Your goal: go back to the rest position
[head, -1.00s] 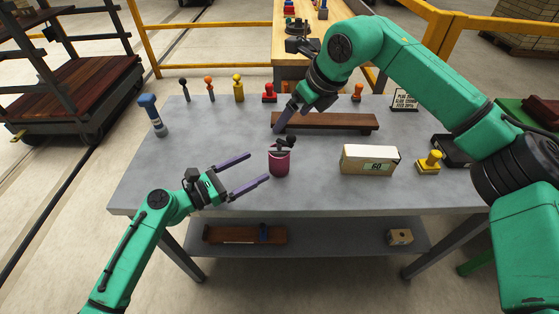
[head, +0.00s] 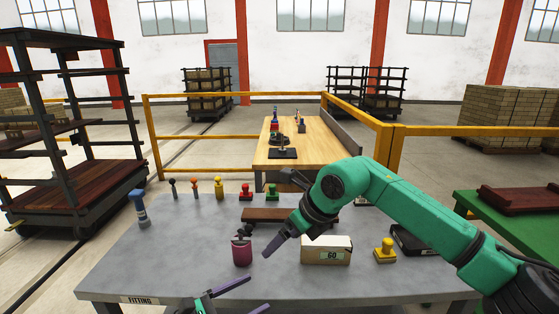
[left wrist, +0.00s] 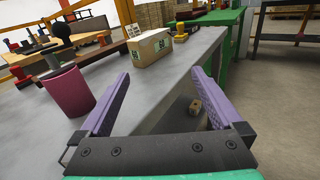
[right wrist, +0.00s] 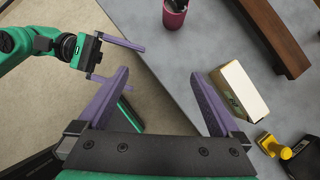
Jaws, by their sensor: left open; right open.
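My left gripper (head: 240,298) is at the front edge of the grey table (head: 160,255), low in the head view. Its purple fingers are apart with nothing between them, as the left wrist view (left wrist: 158,100) shows. My right gripper (head: 278,240) hangs over the table between the maroon cup (head: 242,252) and the box marked 60 (head: 327,251). In the right wrist view (right wrist: 160,95) its fingers are apart and empty, with floor and the table edge behind them. The cup stands upright with dark-topped items in it.
A brown wooden board (head: 270,215) lies behind the cup. Several stamps stand along the back, with a blue-topped one (head: 138,207) at the left. A yellow stamp (head: 385,251) stands right of the box. Yellow rails (head: 200,137) and a wooden bench (head: 298,145) lie beyond.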

